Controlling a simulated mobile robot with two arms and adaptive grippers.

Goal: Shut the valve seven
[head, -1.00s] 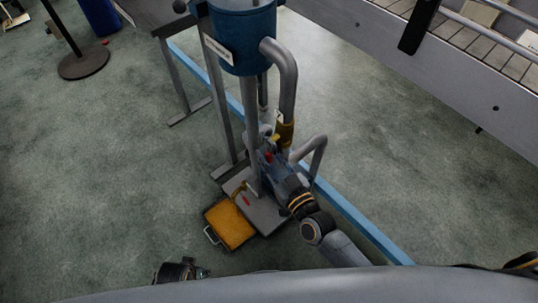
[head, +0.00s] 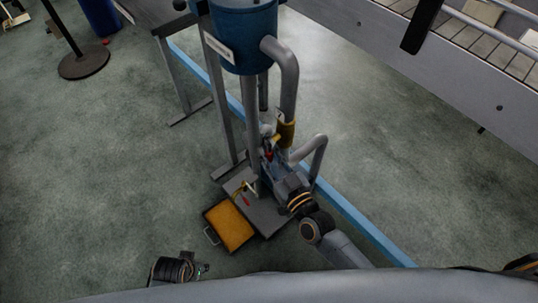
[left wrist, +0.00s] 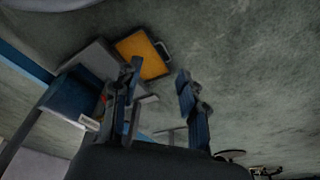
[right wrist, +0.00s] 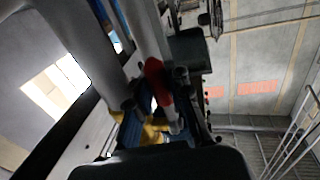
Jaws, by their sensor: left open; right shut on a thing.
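A valve with a red handle (right wrist: 153,75) sits on the grey pipework below the blue tank (head: 245,40). I cannot read a number on it. My right gripper (head: 270,158) reaches the pipework from the lower right and is shut at the red handle, which shows between its fingers in the right wrist view. The fingers hide part of the valve. A second small red handle (head: 245,200) shows lower down, above the base plate. My left gripper (head: 203,269) is low, near the bottom edge in the head view. In the left wrist view its fingers (left wrist: 160,80) are apart and empty.
A yellow tray (head: 230,226) with a metal handle lies at the foot of the stand. A bent grey pipe (head: 316,150) stands right of my right gripper. A blue rail (head: 355,215) runs along the floor. The carpet left of the tray is clear.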

